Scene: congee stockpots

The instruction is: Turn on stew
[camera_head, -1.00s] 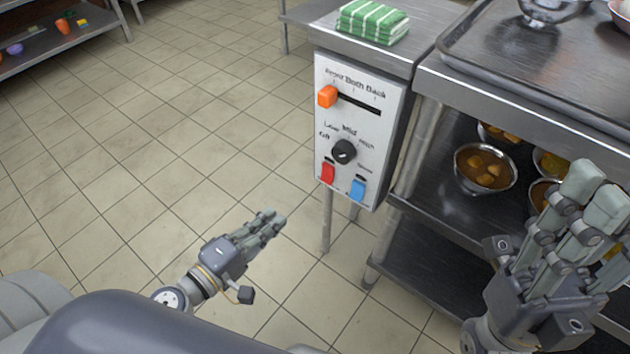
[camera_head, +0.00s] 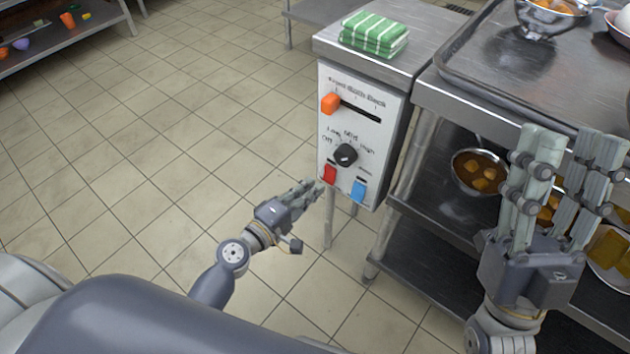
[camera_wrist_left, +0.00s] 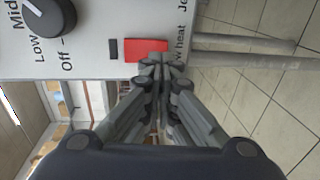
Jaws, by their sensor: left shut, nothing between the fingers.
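A white control panel (camera_head: 390,110) hangs on the front of a steel counter. It has an orange slider (camera_head: 330,103) at the left end of its slot, a black knob (camera_head: 346,155), a red switch (camera_head: 329,174) and a blue switch (camera_head: 358,190). My left gripper (camera_head: 318,190) is shut and empty, its fingertips just at the panel's lower left by the red switch. In the left wrist view the fingertips (camera_wrist_left: 155,62) overlap the lower edge of the red switch (camera_wrist_left: 146,49); contact cannot be told. The knob (camera_wrist_left: 48,17) also shows there. My right gripper (camera_head: 565,150) is open and empty, before the shelving.
A green striped towel (camera_head: 375,33) lies on the counter above the panel. A steel rack with a tray (camera_head: 480,68) stands at the right, with a bowl of stew (camera_head: 480,173) on its shelf.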

